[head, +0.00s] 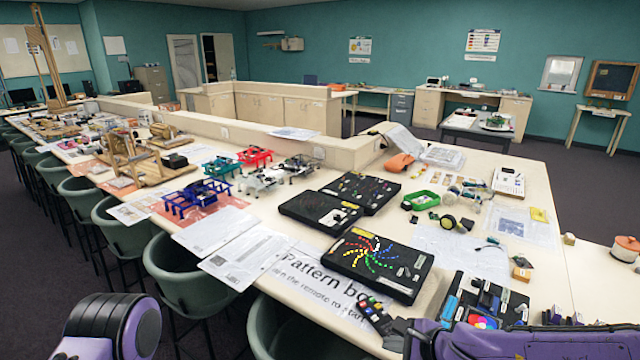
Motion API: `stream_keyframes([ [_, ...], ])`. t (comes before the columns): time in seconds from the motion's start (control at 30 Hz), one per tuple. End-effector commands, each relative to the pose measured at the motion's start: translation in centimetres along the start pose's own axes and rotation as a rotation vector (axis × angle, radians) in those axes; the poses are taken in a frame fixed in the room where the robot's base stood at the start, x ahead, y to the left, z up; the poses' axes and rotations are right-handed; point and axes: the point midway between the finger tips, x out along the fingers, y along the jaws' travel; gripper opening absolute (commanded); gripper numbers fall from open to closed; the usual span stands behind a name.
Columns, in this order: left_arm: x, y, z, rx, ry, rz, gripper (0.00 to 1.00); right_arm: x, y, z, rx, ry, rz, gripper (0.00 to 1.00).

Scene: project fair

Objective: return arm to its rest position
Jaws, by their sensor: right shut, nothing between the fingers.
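My right arm lies low across the bottom right, in purple. Its dark gripper (396,334) points left at the table's front edge, shut and empty. It appears just right of a small dark remote (373,315) with coloured buttons; I cannot tell whether they touch. A purple rounded part of my left arm shows at the bottom left; the left gripper is out of view.
The long cream table (556,262) is crowded. A black pattern board (376,262) with coloured dots lies behind the right gripper, and a dark kit tray (484,297) stands behind the arm. Green chairs (180,282) line the front edge.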

Motion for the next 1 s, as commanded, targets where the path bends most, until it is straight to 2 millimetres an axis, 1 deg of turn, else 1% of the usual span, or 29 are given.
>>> stream_keyframes([
  [0.07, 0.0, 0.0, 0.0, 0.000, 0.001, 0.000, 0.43, 0.0, 0.0, 0.0, 0.000, -0.001, 0.000, 0.00],
  [0.17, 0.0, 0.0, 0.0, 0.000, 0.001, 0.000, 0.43, 0.0, -0.2, -0.9, -0.013, 0.052, -0.015, 0.00],
  [0.27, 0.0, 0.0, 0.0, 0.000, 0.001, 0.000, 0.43, 0.1, 0.3, -2.1, -0.047, 0.113, -0.022, 0.00],
  [0.37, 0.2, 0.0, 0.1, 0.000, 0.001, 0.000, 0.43, 0.7, 1.8, -3.6, -0.103, 0.179, -0.009, 0.00],
  [0.47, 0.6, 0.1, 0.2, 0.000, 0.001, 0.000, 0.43, 1.4, 3.8, -5.3, -0.160, 0.242, 0.015, 0.00],
  [0.57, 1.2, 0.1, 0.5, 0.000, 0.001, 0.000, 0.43, 2.2, 6.6, -7.4, -0.232, 0.312, 0.052, 0.00],
  [0.67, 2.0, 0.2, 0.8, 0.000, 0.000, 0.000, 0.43, 3.0, 9.9, -9.9, -0.322, 0.386, 0.101, 0.00],
  [0.77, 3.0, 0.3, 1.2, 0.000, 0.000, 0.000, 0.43, 3.6, 14.0, -12.9, -0.439, 0.460, 0.164, 0.00],
  [0.87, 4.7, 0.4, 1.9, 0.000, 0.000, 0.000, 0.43, 4.0, 19.4, -17.0, -0.602, 0.540, 0.254, 0.00],
  [0.9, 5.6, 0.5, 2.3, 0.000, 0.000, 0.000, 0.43, 3.9, 22.0, -18.9, -0.687, 0.569, 0.301, 0.00],
  [0.97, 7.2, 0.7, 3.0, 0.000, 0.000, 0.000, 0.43, 3.6, 26.1, -22.0, -0.831, 0.601, 0.382, 0.00],
  [1.0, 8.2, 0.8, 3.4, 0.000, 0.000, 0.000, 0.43, 3.2, 28.6, -23.9, -0.926, 0.611, 0.440, 0.00],
])
